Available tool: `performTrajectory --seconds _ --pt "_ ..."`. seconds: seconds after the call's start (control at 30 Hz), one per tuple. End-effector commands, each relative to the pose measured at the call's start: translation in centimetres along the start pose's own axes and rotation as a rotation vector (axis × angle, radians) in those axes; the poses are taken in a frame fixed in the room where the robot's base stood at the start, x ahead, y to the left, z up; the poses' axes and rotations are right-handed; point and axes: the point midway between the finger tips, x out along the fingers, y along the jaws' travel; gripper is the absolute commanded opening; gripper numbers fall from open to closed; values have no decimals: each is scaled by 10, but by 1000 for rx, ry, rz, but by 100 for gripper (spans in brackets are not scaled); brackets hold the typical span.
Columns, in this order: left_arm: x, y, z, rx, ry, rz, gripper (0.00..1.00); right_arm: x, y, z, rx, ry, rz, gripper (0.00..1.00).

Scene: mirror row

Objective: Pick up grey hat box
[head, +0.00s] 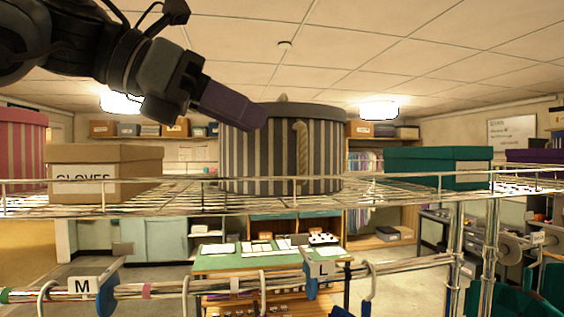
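The grey hat box (265,160) is a round box with dark and light vertical stripes and a dark lid. It stands upright on the wire shelf (200,205) in the middle of the head view. A pale rope handle hangs down its front. My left gripper (240,108) reaches in from the upper left and overlaps the upper left part of the box and lid in the picture. I cannot tell whether it touches the box. Only one broad side of its fingers shows, so its opening is hidden. My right gripper is not in view.
On the shelf, a tan box labelled GLOVES (105,170) and a pink striped round box (28,140) stand left. A teal box (437,167) stands right, with a purple box (535,157) beyond. Below runs a metal rail (215,287) with hooks and tags. Shelf gaps flank the hat box.

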Motion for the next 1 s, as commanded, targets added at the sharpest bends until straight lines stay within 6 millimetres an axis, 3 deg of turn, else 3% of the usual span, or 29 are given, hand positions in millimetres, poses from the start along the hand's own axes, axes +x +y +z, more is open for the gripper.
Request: performTrajectory --seconds 0.2,0.47,0.8,1.0 --pt "30 0 1 -1 2 -2 26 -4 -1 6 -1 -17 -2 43" --pt "44 0 1 0 0 -1 26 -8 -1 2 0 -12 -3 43" --pt "84 0 2 0 3 -1 26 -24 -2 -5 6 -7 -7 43" --pt "92 0 1 1 0 0 26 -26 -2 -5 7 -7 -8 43"
